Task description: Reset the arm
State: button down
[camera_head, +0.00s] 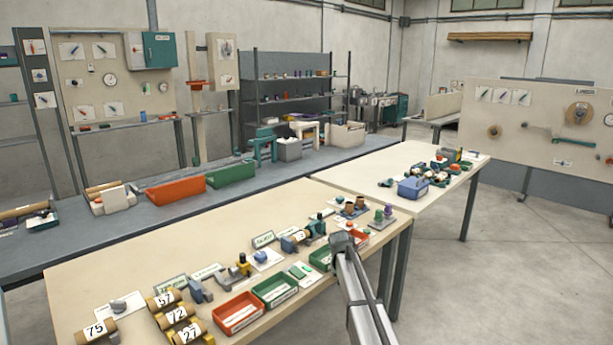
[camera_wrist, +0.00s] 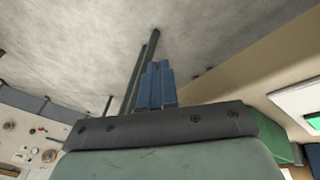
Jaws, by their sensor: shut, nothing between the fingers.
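My gripper (camera_wrist: 157,66) shows in the wrist view as two blue fingers pressed together, with nothing between them. They stand past a dark bar with bolts and a green housing. Behind the fingers are bare floor and dark table legs. In the head view my grey arm (camera_head: 365,300) comes up from the bottom edge and ends near the right front edge of the wooden work table (camera_head: 225,222). The fingers cannot be made out there. The arm hides part of the table edge and of a green tray (camera_head: 320,258).
The table holds numbered rolls (camera_head: 176,316), a red tray (camera_head: 238,314), another green tray (camera_head: 275,291) and small fixtures. A second table (camera_head: 340,178) with a blue container (camera_head: 412,188) stands behind to the right. The floor (camera_head: 520,270) at the right is clear.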

jog(key=s+d+f+g+y, duration=0.15)
jog(key=s+f+g, duration=0.35)
jog(key=s+f, duration=2.45)
jog(key=s+f+g, duration=0.2)
jog(key=s+f, duration=0.2)
jog(key=s, duration=1.4)
jog(key=s+f+g+y, duration=0.1)
jog(key=s+f, duration=0.3)
jog(key=s, duration=1.4)
jog(key=shift+s+d+g, duration=0.3)
jog(key=shift+d+g, duration=0.05)
jog(key=shift+g, duration=0.55)
